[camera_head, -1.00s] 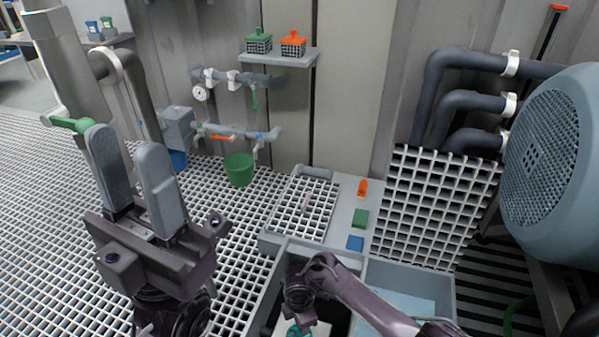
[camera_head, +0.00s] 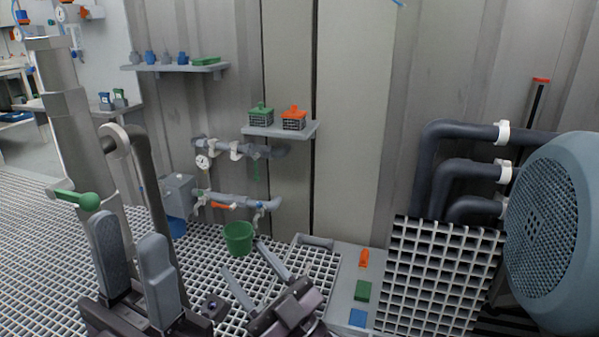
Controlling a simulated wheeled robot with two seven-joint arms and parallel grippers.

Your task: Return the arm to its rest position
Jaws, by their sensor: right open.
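My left gripper (camera_head: 129,228) is upright at the lower left, large and near the camera. Its two grey finger pads stand apart with nothing between them. My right gripper (camera_head: 246,257) is at the bottom middle, pointing up and left. Its two thin grey fingers are spread wide and empty, in front of the floor grating and just below a green bucket (camera_head: 238,238) in the picture. The rest of the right arm is mostly below the frame edge.
A grey worktop (camera_head: 346,291) with an orange, a green and a blue piece is right of my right gripper. An upright white grid (camera_head: 436,272) and a big blue-grey drum (camera_head: 556,230) stand at the right. Pipes and a wall shelf (camera_head: 280,130) with two lidded baskets are behind.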

